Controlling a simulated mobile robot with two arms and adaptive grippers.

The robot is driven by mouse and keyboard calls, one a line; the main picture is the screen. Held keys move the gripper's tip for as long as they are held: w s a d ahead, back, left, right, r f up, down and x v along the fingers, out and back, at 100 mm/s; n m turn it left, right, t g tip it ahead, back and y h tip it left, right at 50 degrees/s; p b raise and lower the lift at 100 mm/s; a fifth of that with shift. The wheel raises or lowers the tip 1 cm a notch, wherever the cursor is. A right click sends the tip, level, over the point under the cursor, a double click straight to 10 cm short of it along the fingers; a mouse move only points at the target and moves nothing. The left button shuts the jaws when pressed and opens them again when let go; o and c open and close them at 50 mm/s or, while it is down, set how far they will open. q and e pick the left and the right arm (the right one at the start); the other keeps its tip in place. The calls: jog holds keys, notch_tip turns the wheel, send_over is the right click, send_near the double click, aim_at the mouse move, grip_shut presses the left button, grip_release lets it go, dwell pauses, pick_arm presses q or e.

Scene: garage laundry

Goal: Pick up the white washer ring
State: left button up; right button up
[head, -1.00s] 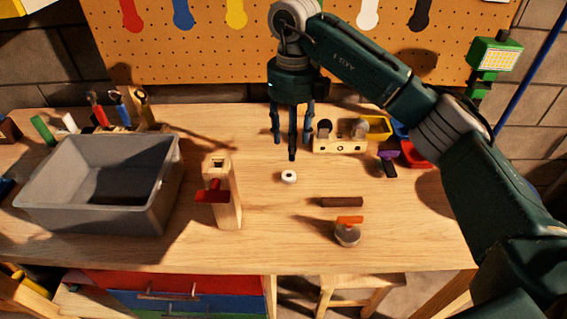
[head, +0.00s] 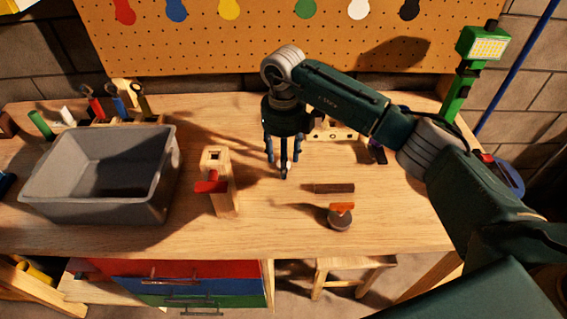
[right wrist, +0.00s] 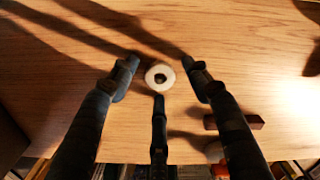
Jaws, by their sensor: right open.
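The white washer ring (right wrist: 169,74) lies flat on the wooden workbench in the right wrist view, with a dark centre. My right gripper (head: 284,164) points down over the bench in the head view. Its three dark fingers (right wrist: 160,76) are spread around the ring in the right wrist view, none clearly closed on it. I cannot tell how high the fingertips are above the bench. In the head view the ring is hidden behind the fingers. My left gripper is in no view.
A wooden post with a red clamp (head: 217,185) stands left of the gripper, beside a grey bin (head: 150,200). A dark brown bar (head: 334,188) and an orange-handled round item (head: 340,217) lie to the right. A wooden block holder (head: 335,131) is behind.

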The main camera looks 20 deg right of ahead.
jog(key=c, duration=0.9)
jog(key=shift+r, duration=0.15)
